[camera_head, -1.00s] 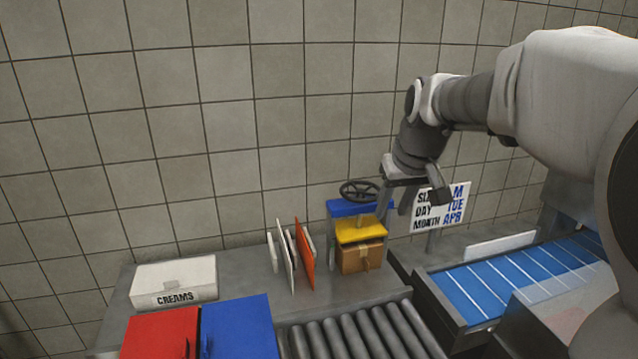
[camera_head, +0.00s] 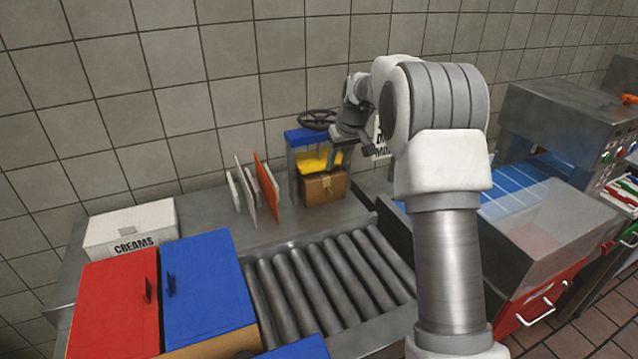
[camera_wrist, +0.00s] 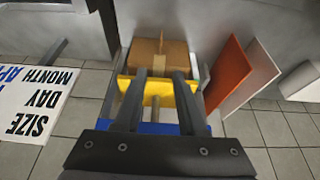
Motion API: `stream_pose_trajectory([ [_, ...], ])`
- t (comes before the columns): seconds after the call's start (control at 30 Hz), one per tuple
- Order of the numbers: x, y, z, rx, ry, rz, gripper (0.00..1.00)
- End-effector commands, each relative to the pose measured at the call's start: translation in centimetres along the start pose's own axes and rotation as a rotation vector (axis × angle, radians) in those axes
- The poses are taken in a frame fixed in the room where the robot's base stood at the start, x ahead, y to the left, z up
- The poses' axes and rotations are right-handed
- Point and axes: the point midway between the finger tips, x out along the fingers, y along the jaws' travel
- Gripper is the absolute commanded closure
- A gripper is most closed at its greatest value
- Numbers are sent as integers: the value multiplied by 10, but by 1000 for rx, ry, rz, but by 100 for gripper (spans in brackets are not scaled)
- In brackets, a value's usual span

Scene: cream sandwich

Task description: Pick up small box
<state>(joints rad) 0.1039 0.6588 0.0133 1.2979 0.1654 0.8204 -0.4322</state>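The small brown cardboard box (camera_head: 324,187) sits in the press with a blue top and yellow plate (camera_head: 318,160), below the yellow plate. It also shows in the wrist view (camera_wrist: 147,52), beyond the yellow plate. My gripper (camera_head: 340,155) is at the front right of the press, above the box. In the wrist view my gripper (camera_wrist: 159,77) is open with two separate fingers. They overlap the yellow plate in the picture, with their tips towards the box.
Red and white upright panels (camera_head: 266,187) stand just left of the press. A roller conveyor (camera_head: 330,282) lies in front. A white CREAMS box (camera_head: 130,228) and red (camera_head: 115,310) and blue (camera_head: 205,285) lidded bins are at the left. A SIZE/DAY/MONTH sign (camera_wrist: 33,100) is near my gripper.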

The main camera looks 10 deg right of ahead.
Motion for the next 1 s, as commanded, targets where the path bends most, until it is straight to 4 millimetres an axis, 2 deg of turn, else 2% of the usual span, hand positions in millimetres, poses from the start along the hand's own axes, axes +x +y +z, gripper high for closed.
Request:
stream_pose_trajectory([
  [0.1,29,0,1,0,-3,-1,60],
  [0.3,63,-1,0,-1,0,0,60],
  [0.57,81,-1,2,-1,-1,0,60],
  [0.8,116,-1,6,0,-1,0,60],
  [1.0,125,0,6,0,0,1,60],
])
